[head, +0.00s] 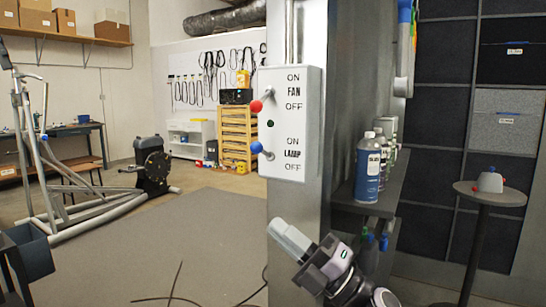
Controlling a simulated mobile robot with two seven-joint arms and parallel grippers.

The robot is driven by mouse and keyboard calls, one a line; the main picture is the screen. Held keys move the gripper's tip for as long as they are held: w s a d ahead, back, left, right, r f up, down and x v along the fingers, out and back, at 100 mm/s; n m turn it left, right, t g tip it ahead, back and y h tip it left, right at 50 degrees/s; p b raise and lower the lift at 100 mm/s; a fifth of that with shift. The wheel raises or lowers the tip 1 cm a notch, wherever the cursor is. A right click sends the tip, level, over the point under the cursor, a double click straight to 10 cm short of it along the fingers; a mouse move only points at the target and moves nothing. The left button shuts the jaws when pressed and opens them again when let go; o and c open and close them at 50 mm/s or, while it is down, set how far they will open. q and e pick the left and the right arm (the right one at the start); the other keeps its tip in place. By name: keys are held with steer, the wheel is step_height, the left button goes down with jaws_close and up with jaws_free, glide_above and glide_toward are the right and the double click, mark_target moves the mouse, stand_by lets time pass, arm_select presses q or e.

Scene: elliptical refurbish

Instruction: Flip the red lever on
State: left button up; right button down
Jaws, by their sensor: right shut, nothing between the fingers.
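The red lever (256,106) sticks out from the left part of a white switch box (300,125) on a grey pillar. Its round knob hangs lower than its stem, level with the OFF label under FAN. A blue lever (257,147) is below it, by the LAMP labels, with its knob tilted up toward ON. My right gripper (281,228) is shut and empty. It is low in front of the pillar, below the switch box and apart from both levers. My left gripper is not in view.
The grey pillar (300,206) stands behind my right gripper. A small round table (490,194) stands farther right. Open floor lies left of the pillar, with an exercise machine (152,165) beyond.

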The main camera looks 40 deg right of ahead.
steer(key=s+d+r+n+g+h+b, duration=0.1)
steer(key=s+d+r+n+b, duration=0.1)
steer(key=n, duration=0.7)
steer(key=s+d+r+n+g+h+b, duration=0.1)
steer(key=s+d+r+n+b, duration=0.1)
steer(key=s+r+n+b, duration=0.3)
step_height(320, 180, up, 4)
steer(key=s+n, duration=0.1)
steer(key=n, duration=0.3)
steer(key=shift+s+d+r, duration=0.15)
steer(key=shift+s+d, duration=0.2)
steer(key=shift+s, duration=0.05)
steer(key=p, duration=0.4)
glide_toward(263, 101)
steer(key=w+a+f, duration=0.1)
steer(key=w+f, duration=0.1)
steer(key=w+a+f, duration=0.1)
steer(key=w, duration=0.1)
steer(key=shift+w+a+f, duration=0.1)
steer(key=shift+a+f, duration=0.1)
steer(key=shift+a, duration=0.1)
steer(key=shift+w+a+r+p, duration=0.15)
steer(key=shift+r+p, duration=0.1)
steer(key=shift+r, duration=0.3)
steer(key=shift+w+a+r+p, duration=0.15)
steer(key=shift+r+p, duration=0.1)
steer(key=shift+r, duration=0.25)
steer(key=shift+w+a+r, duration=0.2)
steer(key=shift+w+r, duration=0.1)
steer(key=shift+r, duration=0.25)
